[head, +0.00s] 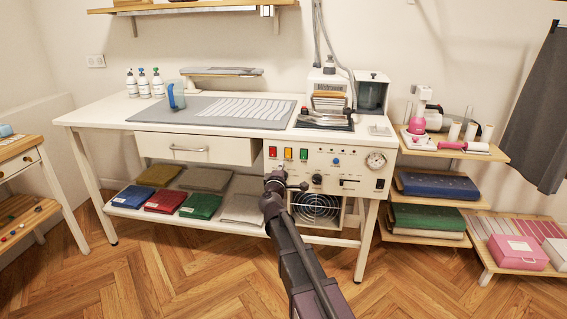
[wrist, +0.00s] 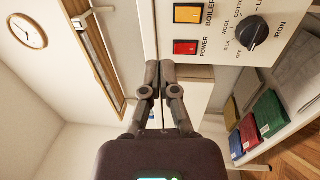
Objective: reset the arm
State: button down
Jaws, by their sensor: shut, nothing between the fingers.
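My gripper (wrist: 160,68) is shut and empty in the wrist view, its two dark fingers together beside the edge of the control panel. In the head view my dark arm reaches up from the bottom, and my gripper (head: 277,176) is in front of the ironing station's control panel (head: 335,185), below its switches. The red power switch (wrist: 186,47) and yellow boiler switch (wrist: 187,14) show close up in the wrist view. The fingers look apart from both. I cannot tell whether the fingertips touch the panel.
The white table (head: 105,115) carries a grey ironing mat (head: 200,107), spray bottles and an iron (head: 328,102). Folded fabrics lie on its lower shelf (head: 130,208). Wooden shelves (head: 455,150) stand right, a drawer unit (head: 20,160) left. The wood floor (head: 160,270) in front is clear.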

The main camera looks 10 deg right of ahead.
jog(key=shift+s+a, duration=0.1)
jog(key=shift+s, duration=0.25)
jog(key=s+d+f+m+g+h, duration=0.3)
jog(key=s+d+f+m+g, duration=0.85)
jog(key=s, duration=0.45)
jog(key=s+a+f+m+g+y, duration=0.1)
jog(key=s+a+f+g+y, duration=0.3)
jog(key=s, duration=0.5)
jog(key=s+a+f+m+g+y, duration=0.25)
jog(key=s+f+y, duration=0.25)
jog(key=s, duration=0.4)
notch_tip(320, 180, up, 31)
jog(key=p, duration=3.1)
jog(key=shift+a+f+n, duration=0.2)
jog(key=shift+a+n, duration=0.1)
jog(key=shift+a, duration=0.05)
